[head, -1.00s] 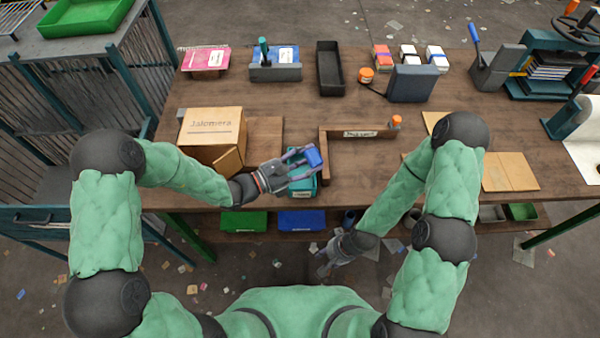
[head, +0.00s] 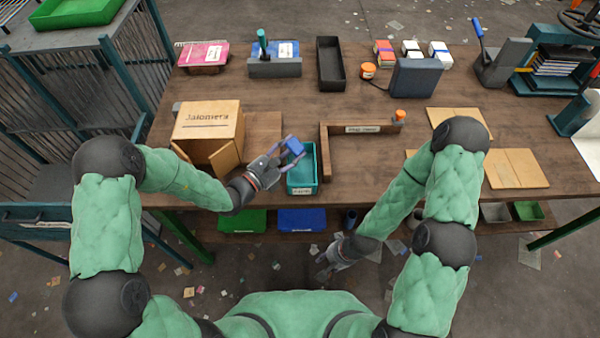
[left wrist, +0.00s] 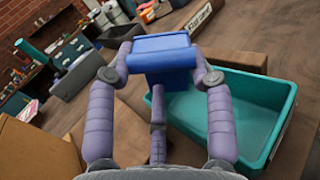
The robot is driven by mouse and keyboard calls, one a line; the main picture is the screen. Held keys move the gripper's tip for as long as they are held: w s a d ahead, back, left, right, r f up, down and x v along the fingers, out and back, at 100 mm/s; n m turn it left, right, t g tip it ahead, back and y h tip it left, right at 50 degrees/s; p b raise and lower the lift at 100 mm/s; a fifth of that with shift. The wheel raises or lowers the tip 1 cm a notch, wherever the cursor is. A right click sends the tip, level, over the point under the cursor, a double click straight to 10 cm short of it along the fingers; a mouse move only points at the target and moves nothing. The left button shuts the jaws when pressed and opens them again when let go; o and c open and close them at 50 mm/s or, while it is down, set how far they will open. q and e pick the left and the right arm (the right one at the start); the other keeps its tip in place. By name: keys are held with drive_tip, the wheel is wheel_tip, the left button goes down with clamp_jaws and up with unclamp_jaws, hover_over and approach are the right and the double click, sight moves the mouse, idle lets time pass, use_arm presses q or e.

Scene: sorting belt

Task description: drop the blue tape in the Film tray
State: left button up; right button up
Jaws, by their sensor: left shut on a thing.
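The blue tape (head: 294,146) is held in my left gripper (head: 283,151), above the table and near the back-left edge of a teal tray (head: 302,188). The tray stands at the table's front edge with a white label too small to read. In the left wrist view the tape (left wrist: 162,52) sits between the purple fingers, and the open, empty-looking tray (left wrist: 250,90) is lower and to the right. I cannot tell which tray is marked Film. My right gripper (head: 331,262) is low in front of the table, away from everything; its fingers are too small to judge.
An open cardboard box (head: 208,130) stands just left of my left gripper. A wooden rail with a label (head: 362,129) is right of the tray. A black tray (head: 330,64) lies at the back. Green (head: 242,221) and blue (head: 302,221) bins sit below the table.

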use_arm(q)
drive_tip(key=shift+f+b, duration=0.3)
drive_tip(key=shift+f, duration=0.25)
drive_tip(key=o, duration=1)
drive_tip(key=shift+a, duration=0.1)
drive_tip(key=v, duration=1.1)
drive_tip(key=shift+s+a+r, duration=0.1)
drive_tip(key=shift+s+a, duration=0.15)
drive_tip(key=shift+s, duration=0.05)
